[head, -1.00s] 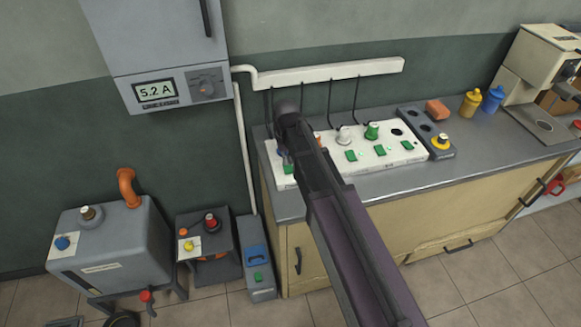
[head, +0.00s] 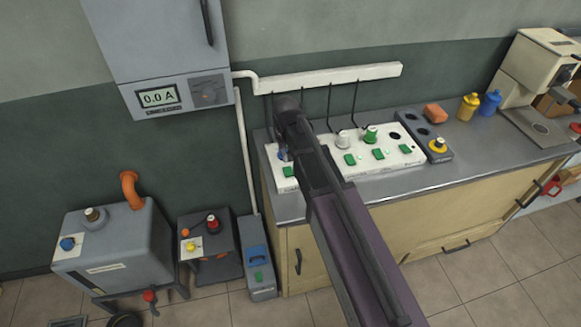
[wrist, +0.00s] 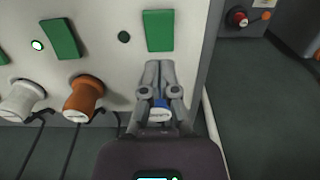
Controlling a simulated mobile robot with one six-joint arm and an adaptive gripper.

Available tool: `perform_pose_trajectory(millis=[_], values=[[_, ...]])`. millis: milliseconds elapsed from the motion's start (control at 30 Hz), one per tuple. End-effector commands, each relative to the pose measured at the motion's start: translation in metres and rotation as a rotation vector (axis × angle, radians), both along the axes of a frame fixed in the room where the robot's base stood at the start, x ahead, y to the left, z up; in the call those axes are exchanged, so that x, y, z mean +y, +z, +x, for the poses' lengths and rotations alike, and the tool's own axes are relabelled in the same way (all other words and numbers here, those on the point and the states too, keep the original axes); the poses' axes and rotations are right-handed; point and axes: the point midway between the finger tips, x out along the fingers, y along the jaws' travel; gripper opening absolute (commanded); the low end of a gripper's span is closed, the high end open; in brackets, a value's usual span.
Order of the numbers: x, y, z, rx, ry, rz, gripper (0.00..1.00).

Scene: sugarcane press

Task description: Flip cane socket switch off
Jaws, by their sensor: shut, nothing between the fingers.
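A white socket panel (head: 402,158) lies on the counter with a row of green rocker switches and coloured plugs. In the wrist view my gripper (wrist: 156,66) is shut and empty. Its fingertips are at the lower edge of the end green switch (wrist: 158,30); whether they touch it I cannot tell. The dark round light (wrist: 124,37) beside that switch is unlit. A blue plug (wrist: 159,102) shows partly behind the fingers. The neighbouring green switch (wrist: 67,38) has a lit light (wrist: 37,45). No label naming the cane socket is readable.
An orange plug (wrist: 84,97) and a white plug (wrist: 20,100) stand close beside my gripper, with cables behind. A grey wall box has a display (head: 158,97) reading 0.0 A.

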Motion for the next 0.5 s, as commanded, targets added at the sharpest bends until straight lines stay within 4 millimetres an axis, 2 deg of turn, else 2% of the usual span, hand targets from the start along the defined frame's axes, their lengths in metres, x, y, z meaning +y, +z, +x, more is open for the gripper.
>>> perform_pose_trajectory(millis=[500], values=[[0.000,0.032,0.000,0.000,0.000,0.000,0.00]])
